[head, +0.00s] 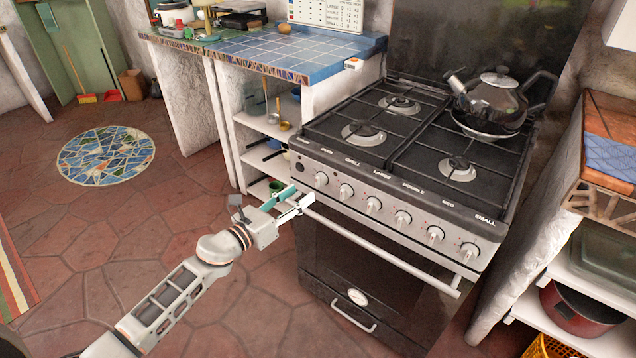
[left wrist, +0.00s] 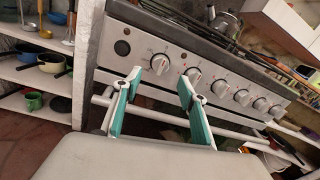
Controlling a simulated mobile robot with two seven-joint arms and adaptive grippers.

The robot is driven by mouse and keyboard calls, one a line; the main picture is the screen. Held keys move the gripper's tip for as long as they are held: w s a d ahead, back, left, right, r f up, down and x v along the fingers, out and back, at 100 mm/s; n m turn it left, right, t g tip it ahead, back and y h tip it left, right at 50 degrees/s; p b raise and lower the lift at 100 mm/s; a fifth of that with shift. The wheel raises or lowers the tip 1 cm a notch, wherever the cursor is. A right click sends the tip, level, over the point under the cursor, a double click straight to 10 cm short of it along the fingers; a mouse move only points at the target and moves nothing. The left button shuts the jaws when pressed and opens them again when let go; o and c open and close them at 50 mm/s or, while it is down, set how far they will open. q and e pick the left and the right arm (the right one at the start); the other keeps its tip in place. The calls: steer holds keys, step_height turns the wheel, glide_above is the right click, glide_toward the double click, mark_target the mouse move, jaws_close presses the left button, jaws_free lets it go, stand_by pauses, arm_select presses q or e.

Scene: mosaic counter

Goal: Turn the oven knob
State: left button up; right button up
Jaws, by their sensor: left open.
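The oven (head: 384,245) stands right of centre in the head view, with a row of several silver knobs along its front panel. The leftmost knob (head: 321,179) also shows in the left wrist view (left wrist: 160,63), just beyond and between my fingertips. My left gripper (head: 293,202) is open and empty, with teal finger pads. It is in front of the oven's left end, near the left end of the handle bar (head: 375,245). In the left wrist view my left gripper (left wrist: 157,85) points at the panel, apart from the knobs as far as I can tell. My right gripper is not in view.
A kettle (head: 495,97) sits on the back right burner. A blue tiled counter (head: 285,50) with open shelves (head: 262,125) of pots stands left of the oven. A wooden-edged counter (head: 608,120) stands right. The tiled floor in front is clear.

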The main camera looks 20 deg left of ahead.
mark_target(316, 183)
arm_select(q)
steer(key=x, duration=0.6)
steer(key=shift+w+d, duration=0.2)
steer(key=shift+w, duration=0.1)
steer(key=c, duration=1.1)
